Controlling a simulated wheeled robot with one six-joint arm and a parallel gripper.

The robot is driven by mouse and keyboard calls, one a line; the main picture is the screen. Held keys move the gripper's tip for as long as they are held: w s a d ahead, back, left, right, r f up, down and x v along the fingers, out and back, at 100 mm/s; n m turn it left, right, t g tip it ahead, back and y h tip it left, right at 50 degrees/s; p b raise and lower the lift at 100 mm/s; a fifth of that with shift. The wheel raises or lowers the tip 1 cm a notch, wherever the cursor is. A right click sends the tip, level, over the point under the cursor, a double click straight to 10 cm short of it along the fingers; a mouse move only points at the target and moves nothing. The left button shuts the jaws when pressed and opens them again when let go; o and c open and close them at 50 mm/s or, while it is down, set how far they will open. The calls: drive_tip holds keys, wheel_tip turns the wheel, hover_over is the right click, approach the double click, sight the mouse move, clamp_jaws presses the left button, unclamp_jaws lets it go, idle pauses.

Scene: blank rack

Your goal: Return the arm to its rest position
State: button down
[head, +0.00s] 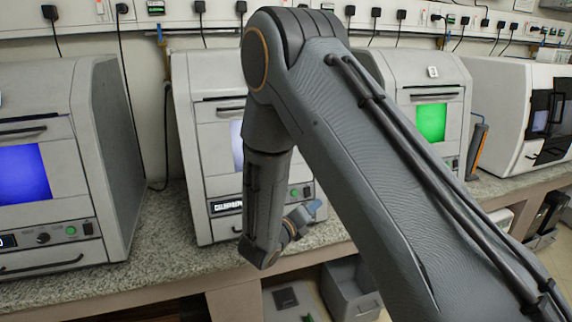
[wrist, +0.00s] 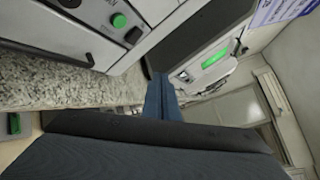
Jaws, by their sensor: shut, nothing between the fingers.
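My arm reaches up from the lower right of the head view and bends down in front of the middle machine. My gripper (head: 318,206) is at its lower end, partly hidden behind the wrist, near the front of that machine. In the wrist view my gripper (wrist: 160,82) shows as two blue fingers pressed together, with nothing between them. The fingertips point toward a dark panel and a lit green display.
A left machine (head: 100,150) with a blue screen, a middle machine (head: 200,150) and a right machine (head: 440,75) with a green screen stand on a speckled counter (head: 155,235). A grey bin (head: 350,290) sits below. An orange-edged tool (head: 478,148) leans beside the right machine.

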drive_tip(key=s+d+m+g+h, duration=0.2)
drive_tip(key=s+d+m+g, duration=0.6)
drive_tip(key=s+d+m, duration=0.4)
drive_tip(key=s+d+m+g+y, duration=0.3)
drive_tip(key=s+m+g+y, duration=0.15)
drive_tip(key=s+m, duration=0.5)
drive_tip(key=s+a+r+m+y, duration=0.3)
drive_tip(key=s+a+m+y, duration=0.3)
drive_tip(key=m, duration=1.1)
drive_tip(key=shift+m+t+y, duration=0.35)
drive_tip(key=shift+t+y, duration=0.1)
drive_tip(key=shift+y, duration=0.2)
drive_tip(key=shift+a+r, duration=0.1)
idle(3.4)
